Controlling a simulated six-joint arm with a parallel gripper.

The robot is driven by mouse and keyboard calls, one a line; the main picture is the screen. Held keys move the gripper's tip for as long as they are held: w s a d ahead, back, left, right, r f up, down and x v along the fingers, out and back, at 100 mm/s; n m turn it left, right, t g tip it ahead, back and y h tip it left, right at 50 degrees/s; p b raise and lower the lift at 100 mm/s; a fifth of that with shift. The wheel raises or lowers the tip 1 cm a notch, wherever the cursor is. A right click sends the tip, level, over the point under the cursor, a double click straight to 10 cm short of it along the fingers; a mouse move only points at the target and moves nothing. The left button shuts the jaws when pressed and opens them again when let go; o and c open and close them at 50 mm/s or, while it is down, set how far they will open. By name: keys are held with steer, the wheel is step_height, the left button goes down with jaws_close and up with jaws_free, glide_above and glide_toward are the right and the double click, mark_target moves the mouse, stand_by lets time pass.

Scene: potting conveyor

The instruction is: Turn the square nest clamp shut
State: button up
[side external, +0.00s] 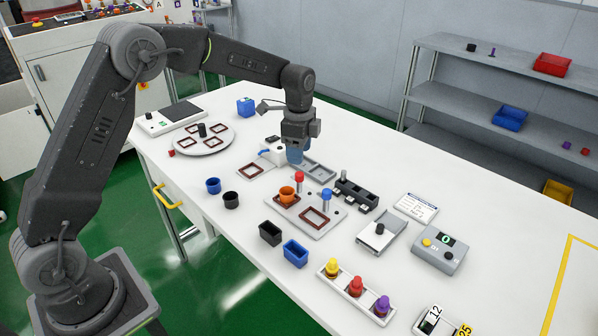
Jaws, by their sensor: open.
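A grey fixture plate (297,219) lies on the white table in the middle. It has an empty square nest with a dark red rim (315,217) and, to its left, another nest holding an orange pot (287,193). A blue knob (326,195) stands by the square nest and a red knob (299,177) stands behind the orange pot. Which way either clamp is turned is too small to tell. My gripper (296,158) points down behind the red knob, apart from the blue knob. It is open, and I see nothing held between its fingers.
A black rack (355,193) stands just behind the blue knob. A grey tray (320,171) and a white device (272,150) are near my gripper. Blue and black pots and square boxes lie in front of the plate. A control box (439,250) is at right.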

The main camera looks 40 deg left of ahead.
mark_target(299, 174)
step_height(299, 174, down, 7)
steer(key=shift+r, duration=0.1)
steer(key=shift+c, duration=0.4)
steer(key=c, duration=0.8)
steer(key=shift+c, duration=0.2)
